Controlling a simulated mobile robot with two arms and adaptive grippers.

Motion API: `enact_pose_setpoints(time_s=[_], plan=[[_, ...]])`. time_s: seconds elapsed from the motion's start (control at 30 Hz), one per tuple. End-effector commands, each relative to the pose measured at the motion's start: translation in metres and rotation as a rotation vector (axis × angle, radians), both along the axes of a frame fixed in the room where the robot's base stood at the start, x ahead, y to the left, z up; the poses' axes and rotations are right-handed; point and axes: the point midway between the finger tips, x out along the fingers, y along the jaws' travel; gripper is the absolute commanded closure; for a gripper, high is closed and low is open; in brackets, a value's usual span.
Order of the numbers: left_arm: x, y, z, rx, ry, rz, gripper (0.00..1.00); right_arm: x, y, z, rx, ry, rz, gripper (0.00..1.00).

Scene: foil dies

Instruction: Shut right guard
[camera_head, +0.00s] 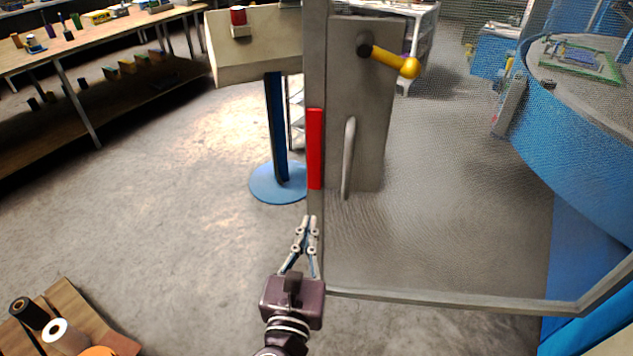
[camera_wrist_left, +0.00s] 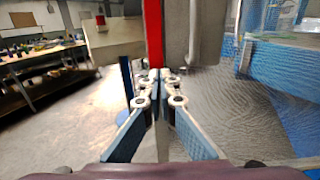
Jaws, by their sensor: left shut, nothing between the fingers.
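The guard (camera_head: 450,220) is a mesh panel in a grey frame, in the middle and right of the head view. Its near-left edge carries a red strip (camera_head: 314,150), a grey plate with a vertical handle (camera_head: 348,158), and a lever with a yellow knob (camera_head: 410,68). My left gripper (camera_head: 309,218) is shut and empty. Its fingertips are at the frame's left upright, just below the red strip; I cannot tell whether they touch it. In the left wrist view the fingertips (camera_wrist_left: 158,76) meet in front of the red strip (camera_wrist_left: 153,35). My right gripper is not in view.
A control box with a red button (camera_head: 238,16) stands on a post with a round blue base (camera_head: 279,183) behind the guard's left edge. A blue round machine (camera_head: 580,130) shows through the mesh. A bench (camera_head: 95,40) is at upper left. Spools (camera_head: 30,313) sit at lower left. Floor at left is clear.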

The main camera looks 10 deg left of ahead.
Motion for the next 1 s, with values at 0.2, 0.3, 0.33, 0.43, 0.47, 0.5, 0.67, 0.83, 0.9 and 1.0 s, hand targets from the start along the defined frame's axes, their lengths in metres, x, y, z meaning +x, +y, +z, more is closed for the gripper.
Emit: enact_pose_setpoints(time_s=[0.2,0.3,0.33,0.43,0.47,0.5,0.67,0.83,0.9,1.0], plan=[[0.05,0.003,0.005,-0.001,-0.003,0.003,1.0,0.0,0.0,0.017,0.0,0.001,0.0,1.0],[0.071,0.004,0.005,-0.002,-0.003,0.002,1.0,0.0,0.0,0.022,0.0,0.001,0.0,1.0],[0.076,0.004,0.004,-0.002,-0.001,0.003,1.0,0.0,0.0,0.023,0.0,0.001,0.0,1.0],[0.092,0.005,0.003,-0.002,0.0,0.002,1.0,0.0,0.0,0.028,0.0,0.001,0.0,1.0],[0.096,0.005,0.003,-0.003,0.0,0.002,1.0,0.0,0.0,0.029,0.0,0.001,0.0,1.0],[0.1,0.005,0.003,-0.004,0.0,0.002,1.0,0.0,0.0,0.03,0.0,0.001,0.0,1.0],[0.111,0.005,0.001,-0.004,0.001,0.001,1.0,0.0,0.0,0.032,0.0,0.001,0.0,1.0],[0.113,0.005,0.0,-0.005,0.001,0.001,1.0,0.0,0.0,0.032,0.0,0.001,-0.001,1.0],[0.113,0.005,0.0,-0.005,0.001,0.001,1.0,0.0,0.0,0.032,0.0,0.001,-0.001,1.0],[0.113,0.005,0.0,-0.005,0.001,0.001,1.0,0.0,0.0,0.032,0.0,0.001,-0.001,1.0]])
